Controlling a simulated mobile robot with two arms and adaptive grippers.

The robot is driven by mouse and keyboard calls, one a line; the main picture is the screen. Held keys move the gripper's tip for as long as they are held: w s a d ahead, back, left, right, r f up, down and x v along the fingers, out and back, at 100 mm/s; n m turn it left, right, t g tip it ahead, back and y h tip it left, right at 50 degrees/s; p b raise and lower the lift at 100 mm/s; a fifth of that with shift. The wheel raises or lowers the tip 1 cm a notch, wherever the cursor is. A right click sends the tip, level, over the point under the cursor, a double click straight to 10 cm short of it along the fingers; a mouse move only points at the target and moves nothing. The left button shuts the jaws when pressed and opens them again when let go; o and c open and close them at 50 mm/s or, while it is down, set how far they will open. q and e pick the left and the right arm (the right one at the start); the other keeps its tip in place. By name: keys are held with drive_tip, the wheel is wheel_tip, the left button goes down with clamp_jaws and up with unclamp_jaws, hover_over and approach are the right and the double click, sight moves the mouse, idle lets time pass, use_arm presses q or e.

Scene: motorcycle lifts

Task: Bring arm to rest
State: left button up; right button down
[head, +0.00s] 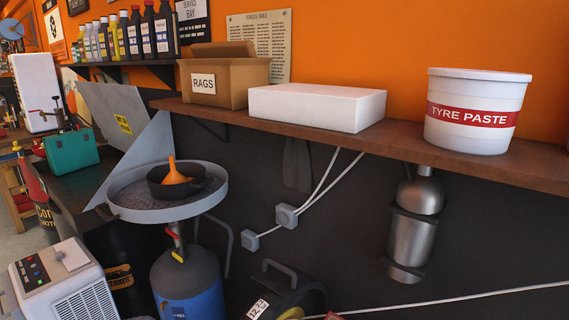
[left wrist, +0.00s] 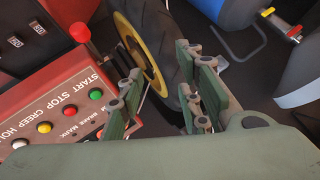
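My left gripper (left wrist: 163,92) shows in the left wrist view, its green jointed fingers spread apart with a gap between them. Nothing is held between the fingers. A red control panel (left wrist: 62,108) lies to the left of the fingers, with coloured buttons and labels such as START, STOP and CREEP. A red-knobbed lever (left wrist: 80,33) stands at its upper edge. A black tyre on a yellow rim (left wrist: 150,40) is beyond the fingers. I cannot tell whether the left finger touches the panel. Neither arm shows in the head view, and my right gripper is in no view.
In the head view a wooden shelf (head: 300,122) holds a rags box (head: 225,80), a white box (head: 317,107) and a tyre paste tub (head: 473,110). Below stand a round tray (head: 215,200), a blue tank (head: 187,290) and a grey-white machine (head: 65,285).

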use_arm(q)
drive_tip(key=s+a+f+n+g, duration=0.1)
drive_tip(key=s+a+n+g, duration=0.25)
drive_tip(key=s, duration=0.75)
drive_tip(key=s+a+f+n+g, duration=0.1)
drive_tip(key=s+a+n+g, duration=0.25)
drive_tip(key=s, duration=0.85)
wheel_tip(320, 180, down, 29)
drive_tip(key=s+b, duration=0.1)
drive_tip(key=s+a+f+g+b, duration=0.1)
drive_tip(key=s+a+f, duration=0.1)
drive_tip(key=s+f, duration=1.3)
drive_tip(key=shift+s+a+f+g+y, duration=0.2)
drive_tip(key=shift+s+f+g+y, duration=0.15)
drive_tip(key=shift+s, duration=0.5)
